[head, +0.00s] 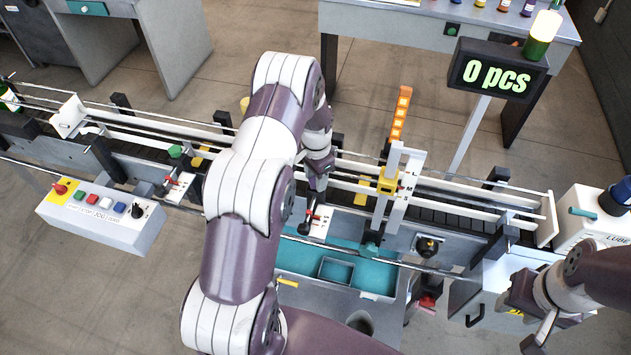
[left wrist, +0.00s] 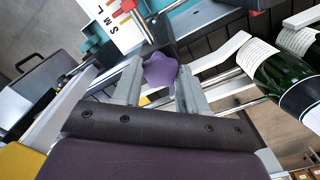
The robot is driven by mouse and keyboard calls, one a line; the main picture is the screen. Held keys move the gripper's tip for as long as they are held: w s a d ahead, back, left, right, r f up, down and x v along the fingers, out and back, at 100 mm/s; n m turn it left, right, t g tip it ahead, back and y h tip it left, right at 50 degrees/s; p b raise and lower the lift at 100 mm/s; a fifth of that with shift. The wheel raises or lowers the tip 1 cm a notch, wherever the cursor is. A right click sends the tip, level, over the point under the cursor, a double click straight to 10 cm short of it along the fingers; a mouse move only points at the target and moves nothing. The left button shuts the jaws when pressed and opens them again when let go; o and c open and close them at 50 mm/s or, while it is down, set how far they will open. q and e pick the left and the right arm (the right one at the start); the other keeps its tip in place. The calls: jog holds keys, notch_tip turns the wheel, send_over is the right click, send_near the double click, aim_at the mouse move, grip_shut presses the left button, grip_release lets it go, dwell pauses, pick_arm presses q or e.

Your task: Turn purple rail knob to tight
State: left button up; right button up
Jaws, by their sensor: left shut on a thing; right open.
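The purple rail knob (left wrist: 160,70) is star-shaped and shows in the left wrist view. My left gripper (left wrist: 158,80) is shut on it, with one grey finger on each side. In the head view my left gripper (head: 318,188) is over the conveyor rails, and I cannot make out the purple knob there. My right gripper (head: 535,322) is at the lower right of the head view, open and apart from the conveyor. A white plate with the letters S, M, L (left wrist: 108,22) stands behind the knob in the left wrist view.
Green bottles (left wrist: 285,75) with white labels lie close on the right in the left wrist view. In the head view, the conveyor (head: 455,205) runs across, with a button panel (head: 100,213) at left, a teal tray (head: 300,258) in front and a "0 pcs" display (head: 497,75).

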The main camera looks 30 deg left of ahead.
pick_arm(q)
jog(key=m+b, duration=0.1)
jog(key=m, duration=0.1)
jog(key=m+b, duration=0.2)
jog(key=m, duration=0.1)
jog(key=shift+w+m, duration=0.25)
jog(key=shift+m, duration=0.05)
jog(key=m+b, duration=0.3)
jog(key=m, duration=0.3)
jog(key=m+b, duration=0.1)
jog(key=m, duration=0.5)
jog(key=shift+s+m+b, duration=0.1)
jog(key=shift+m+b, duration=0.2)
jog(key=m+b, duration=0.1)
jog(key=m, duration=0.4)
jog(key=shift+m, duration=0.4)
jog(key=shift+s, duration=0.1)
jog(key=o, duration=0.8)
jog(key=shift+c, duration=0.2)
jog(key=o, duration=0.3)
jog(key=shift+m, duration=0.3)
jog(key=shift+s+d, duration=0.1)
